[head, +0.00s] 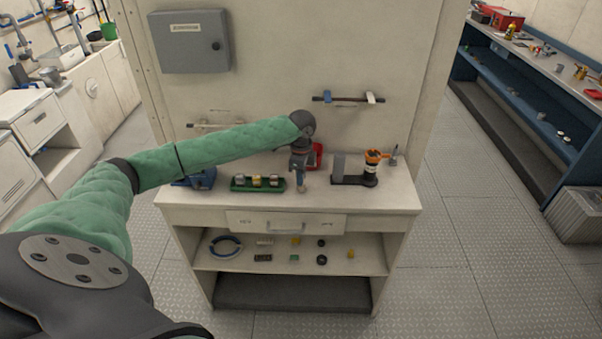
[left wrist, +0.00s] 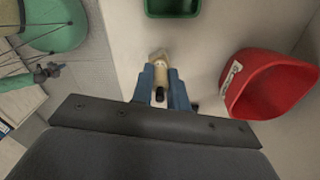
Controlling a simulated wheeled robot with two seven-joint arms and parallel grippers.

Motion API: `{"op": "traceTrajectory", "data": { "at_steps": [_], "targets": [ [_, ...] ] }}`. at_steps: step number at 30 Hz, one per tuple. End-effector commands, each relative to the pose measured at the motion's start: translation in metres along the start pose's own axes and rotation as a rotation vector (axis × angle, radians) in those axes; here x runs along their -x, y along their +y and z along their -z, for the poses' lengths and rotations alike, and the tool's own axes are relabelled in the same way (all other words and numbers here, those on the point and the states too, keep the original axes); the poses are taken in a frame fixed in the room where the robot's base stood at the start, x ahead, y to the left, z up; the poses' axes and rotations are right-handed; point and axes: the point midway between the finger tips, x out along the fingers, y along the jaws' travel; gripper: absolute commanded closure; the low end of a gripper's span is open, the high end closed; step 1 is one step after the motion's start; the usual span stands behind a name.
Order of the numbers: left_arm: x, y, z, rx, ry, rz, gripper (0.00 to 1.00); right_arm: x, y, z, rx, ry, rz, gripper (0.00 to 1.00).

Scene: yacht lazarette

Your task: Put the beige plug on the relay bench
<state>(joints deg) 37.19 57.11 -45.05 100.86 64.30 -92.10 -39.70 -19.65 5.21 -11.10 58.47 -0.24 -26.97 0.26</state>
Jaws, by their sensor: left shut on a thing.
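My left gripper (head: 301,178) points down over the white bench (head: 390,200), which has a drawer in front and a shelf below. Its blue fingers, also in the left wrist view (left wrist: 161,90), are shut on the beige plug (left wrist: 159,62). The plug (head: 302,188) shows as a small pale piece under the fingertips, near the middle of the bench top. I cannot tell whether it touches the top. No label naming the bench is readable. My right gripper is not in view.
A green tray (head: 244,187) with several small blocks stands left of my gripper. A red bin (left wrist: 270,85) is close beside it. A grey block stand with an orange-topped cup (head: 372,165) is to the right. The bench's front right top is clear.

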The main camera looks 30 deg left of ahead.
Motion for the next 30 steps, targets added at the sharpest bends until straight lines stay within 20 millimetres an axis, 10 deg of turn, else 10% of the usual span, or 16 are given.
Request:
{"op": "traceTrajectory", "data": {
  "at_steps": [11,15,30],
  "targets": [
    [-0.003,0.0,0.0,0.0,0.0,0.001,1.0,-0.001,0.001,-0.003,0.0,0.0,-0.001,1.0],
    [-0.004,0.0,0.0,0.0,0.0,0.001,0.62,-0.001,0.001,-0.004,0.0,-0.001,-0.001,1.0],
    [0.01,-0.001,0.0,0.001,0.0,0.004,0.62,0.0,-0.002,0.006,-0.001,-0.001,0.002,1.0]
  ]
}}
